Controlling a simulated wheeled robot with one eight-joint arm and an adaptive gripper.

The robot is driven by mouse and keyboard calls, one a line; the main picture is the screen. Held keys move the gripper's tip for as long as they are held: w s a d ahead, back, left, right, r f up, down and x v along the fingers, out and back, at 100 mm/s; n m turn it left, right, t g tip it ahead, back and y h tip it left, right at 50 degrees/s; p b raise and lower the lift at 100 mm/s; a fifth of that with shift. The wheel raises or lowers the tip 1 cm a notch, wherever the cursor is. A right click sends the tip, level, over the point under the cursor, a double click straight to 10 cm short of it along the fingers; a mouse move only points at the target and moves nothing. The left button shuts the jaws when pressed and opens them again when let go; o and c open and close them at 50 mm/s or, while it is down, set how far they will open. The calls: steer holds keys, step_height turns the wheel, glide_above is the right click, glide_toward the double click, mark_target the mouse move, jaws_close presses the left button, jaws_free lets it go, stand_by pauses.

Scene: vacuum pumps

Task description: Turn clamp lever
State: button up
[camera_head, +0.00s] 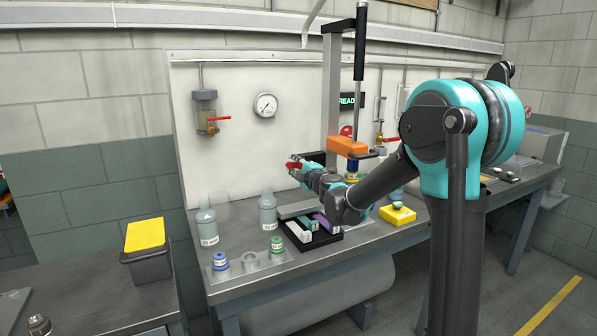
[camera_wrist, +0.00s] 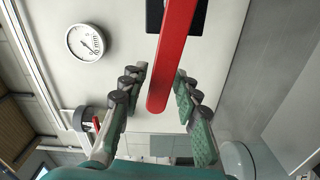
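A red lever (camera_wrist: 172,55) with a rounded end runs down from the top of the wrist view, from a black block (camera_wrist: 178,18). My gripper (camera_wrist: 158,78) is open, with one finger on each side of the lever's end and a visible gap on both sides. In the head view my gripper (camera_head: 304,168) is stretched out above the bench in front of the back panel. A small red part (camera_head: 293,165), seemingly the lever, shows at its fingertips. The lever's far end is cut off in the wrist view and its mount is mostly hidden in the head view.
A tall press with a black handle (camera_head: 360,42) and an orange block (camera_head: 347,149) stands beside my gripper. A black tray (camera_head: 322,241), bottles (camera_head: 268,214) and a yellow block (camera_head: 397,214) are on the bench below. A gauge (camera_head: 265,105) hangs on the panel.

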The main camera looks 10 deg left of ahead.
steer(key=shift+o, duration=0.5)
steer(key=shift+s+d, duration=0.1)
steer(key=shift+d, duration=0.05)
steer(key=shift+v, duration=0.85)
steer(key=v, duration=0.6)
stand_by(0.3)
